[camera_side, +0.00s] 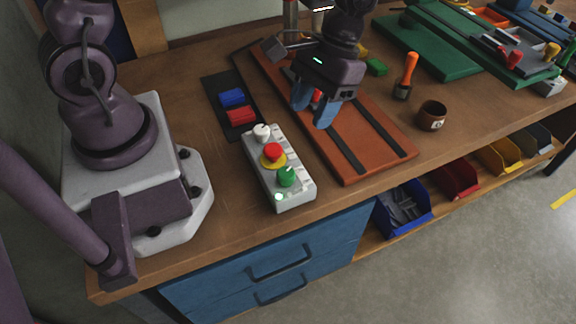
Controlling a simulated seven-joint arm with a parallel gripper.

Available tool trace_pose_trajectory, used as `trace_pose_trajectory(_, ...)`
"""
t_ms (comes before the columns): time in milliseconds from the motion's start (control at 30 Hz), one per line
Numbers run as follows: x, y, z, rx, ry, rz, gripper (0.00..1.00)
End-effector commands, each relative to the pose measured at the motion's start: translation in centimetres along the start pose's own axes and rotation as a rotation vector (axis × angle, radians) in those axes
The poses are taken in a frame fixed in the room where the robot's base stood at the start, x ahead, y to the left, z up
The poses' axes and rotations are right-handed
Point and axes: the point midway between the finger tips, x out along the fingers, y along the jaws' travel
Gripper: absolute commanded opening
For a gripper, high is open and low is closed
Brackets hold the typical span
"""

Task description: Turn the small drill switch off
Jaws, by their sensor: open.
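My gripper (311,112) has blue fingers pointing down, apart, above the orange-brown board (375,165). A small red thing (317,96) shows by the fingers, partly hidden; I cannot tell if they touch it. A pale control box (300,200) stands left of my gripper, nearer the table's front edge. It carries a white knob (262,131), a red button on a yellow base (273,153) and a green knob (287,176). I cannot tell which control is the small drill switch. No drill is clearly recognisable; my arm hides part of the area behind the gripper.
A blue block (232,97) and a red block (241,116) lie on a black mat (214,83). An orange-handled tool (409,72) and a brown cup (432,116) stand to the right. Green boards (425,50) lie behind them. Wood between box and board is clear.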

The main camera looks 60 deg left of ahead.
Motion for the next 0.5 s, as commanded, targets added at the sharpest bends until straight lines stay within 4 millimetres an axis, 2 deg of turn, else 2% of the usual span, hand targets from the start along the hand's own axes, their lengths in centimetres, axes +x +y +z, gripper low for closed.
trace_pose_trajectory(167,1.9,-0.1,0.1,-0.008,-0.005,-0.002,0.46)
trace_pose_trajectory(500,8.9,-0.1,0.1,-0.007,-0.006,-0.003,0.46)
